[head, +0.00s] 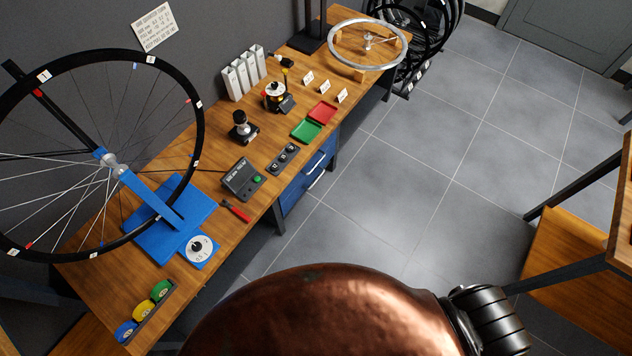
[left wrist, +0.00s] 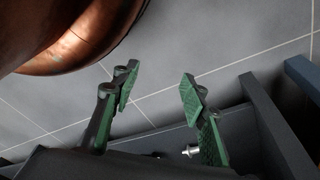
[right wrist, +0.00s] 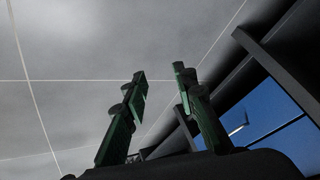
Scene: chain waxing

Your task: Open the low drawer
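A blue drawer unit (head: 295,192) hangs under the front of the wooden workbench in the head view. Two pale bar handles show on it, an upper handle (head: 315,163) and a lower handle (head: 317,180). Its drawers look shut. In the right wrist view blue fronts (right wrist: 262,104) show at the right, with one pale handle; I cannot tell which drawer it belongs to. My right gripper (right wrist: 160,82) is open and empty, apart from and left of the blue fronts. My left gripper (left wrist: 158,84) is open and empty above grey floor. Neither gripper shows in the head view.
The workbench (head: 216,260) carries a wheel in a blue stand, a red tray (head: 322,112), a green tray (head: 306,131) and small tools. Dark bench legs stand near both grippers. Grey floor (head: 400,200) is clear before the drawers. A wooden table (head: 575,290) stands right.

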